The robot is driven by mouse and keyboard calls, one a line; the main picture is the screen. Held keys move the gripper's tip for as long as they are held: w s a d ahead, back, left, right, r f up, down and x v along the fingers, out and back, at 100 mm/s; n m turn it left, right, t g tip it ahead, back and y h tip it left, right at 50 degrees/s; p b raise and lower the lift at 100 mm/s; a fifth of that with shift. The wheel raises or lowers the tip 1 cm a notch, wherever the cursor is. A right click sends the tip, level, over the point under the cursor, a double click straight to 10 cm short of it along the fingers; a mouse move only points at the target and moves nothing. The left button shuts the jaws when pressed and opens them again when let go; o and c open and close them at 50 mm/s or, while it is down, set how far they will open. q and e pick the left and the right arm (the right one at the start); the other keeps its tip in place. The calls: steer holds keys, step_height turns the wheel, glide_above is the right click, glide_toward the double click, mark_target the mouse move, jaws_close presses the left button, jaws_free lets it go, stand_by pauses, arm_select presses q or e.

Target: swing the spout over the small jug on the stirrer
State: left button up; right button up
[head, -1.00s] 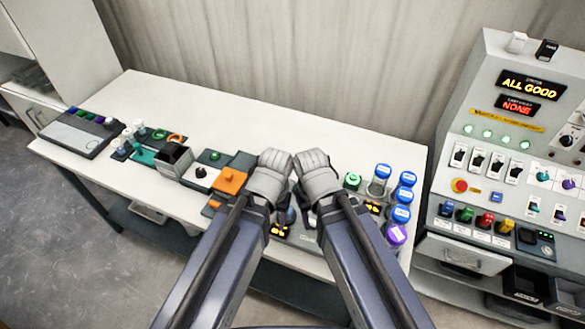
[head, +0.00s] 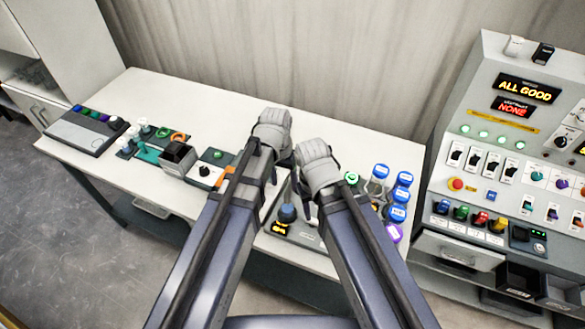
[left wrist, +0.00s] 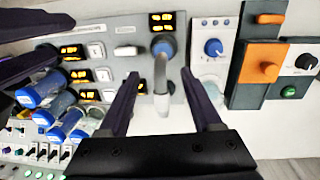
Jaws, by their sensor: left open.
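The pale grey spout (left wrist: 160,75) shows in the left wrist view, hanging from a blue knob (left wrist: 162,47) on a grey panel with amber displays. The blue knob also shows in the head view (head: 287,213). My left gripper (left wrist: 160,84) is open; its two dark fingers stand on either side of the spout in the picture, and I see no contact. In the head view the left gripper (head: 272,122) is over the table, its fingertips hidden. My right gripper (head: 316,160) is beside it, jaws hidden.
Blue-lidded jars (head: 400,195) stand at the table's right end. A white unit with a blue knob (left wrist: 213,47) and an orange block (left wrist: 263,62) are beside the spout panel. A control console (head: 500,150) stands right. The table's back strip is clear.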

arm_select(q)
steer(key=w+d+r+h+p, duration=0.1)
steer(key=w+r+p, duration=0.1)
steer(key=w, duration=0.4)
steer(key=shift+w+r, duration=0.2)
steer(key=shift+r, duration=0.4)
steer(key=shift+d+f, duration=0.1)
steer(key=f+b, duration=0.2)
steer(key=d+f+b, duration=0.1)
steer(key=f+b, duration=0.4)
steer(key=shift+s+d+f+b, duration=0.2)
steer(key=shift+s+f+b, duration=0.05)
steer(key=shift+s+b, duration=0.1)
steer(key=shift+r, duration=0.1)
steer(key=shift+c, duration=0.2)
jaws_close()
